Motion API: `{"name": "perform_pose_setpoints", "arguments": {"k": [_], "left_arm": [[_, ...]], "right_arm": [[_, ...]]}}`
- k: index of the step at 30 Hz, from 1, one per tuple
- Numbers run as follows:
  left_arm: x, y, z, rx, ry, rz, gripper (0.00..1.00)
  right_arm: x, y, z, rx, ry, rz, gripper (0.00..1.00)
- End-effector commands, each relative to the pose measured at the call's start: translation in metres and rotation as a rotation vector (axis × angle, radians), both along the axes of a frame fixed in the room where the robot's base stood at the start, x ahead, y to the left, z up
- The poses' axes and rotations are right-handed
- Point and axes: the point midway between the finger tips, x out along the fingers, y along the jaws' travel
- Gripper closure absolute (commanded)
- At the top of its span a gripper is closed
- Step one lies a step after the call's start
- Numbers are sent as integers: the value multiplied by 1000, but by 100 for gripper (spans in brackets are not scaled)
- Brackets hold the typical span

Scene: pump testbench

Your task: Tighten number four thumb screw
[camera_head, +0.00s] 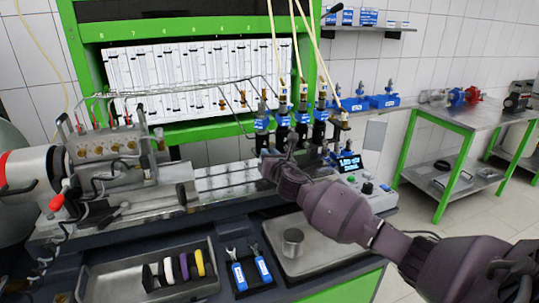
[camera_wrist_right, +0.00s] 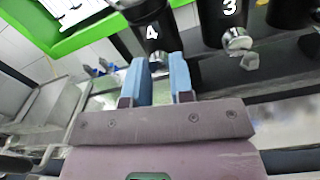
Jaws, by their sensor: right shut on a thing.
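In the right wrist view, a black cylinder marked 4 (camera_wrist_right: 150,34) has a small silver thumb screw (camera_wrist_right: 158,58) at its lower end. My right gripper (camera_wrist_right: 160,76) has its two blue fingers on either side of this screw and is shut on it. The fingers hide part of the screw. A second cylinder marked 3 (camera_wrist_right: 222,18) with its own silver screw (camera_wrist_right: 238,40) is to the right, apart from the fingers. In the head view, my right gripper (camera_head: 280,156) is at the row of black and blue injectors, and the screw is hidden there. My left gripper is not in view.
Thin pipes rise close behind the injectors.

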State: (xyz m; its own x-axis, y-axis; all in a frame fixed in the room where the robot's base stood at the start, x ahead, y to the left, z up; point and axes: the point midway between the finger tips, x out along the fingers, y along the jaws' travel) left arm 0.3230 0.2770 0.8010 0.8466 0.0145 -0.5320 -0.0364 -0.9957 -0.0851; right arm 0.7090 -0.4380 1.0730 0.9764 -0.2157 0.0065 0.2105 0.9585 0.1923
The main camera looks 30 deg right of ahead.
Motion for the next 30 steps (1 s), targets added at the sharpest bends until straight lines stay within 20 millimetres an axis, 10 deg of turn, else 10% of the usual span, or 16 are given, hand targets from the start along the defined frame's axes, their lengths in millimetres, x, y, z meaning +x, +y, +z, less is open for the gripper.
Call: {"name": "perform_pose_setpoints", "arguments": {"k": [30], "left_arm": [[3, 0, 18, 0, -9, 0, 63]], "right_arm": [[0, 1, 0, 943, -225, -2, 100]]}}
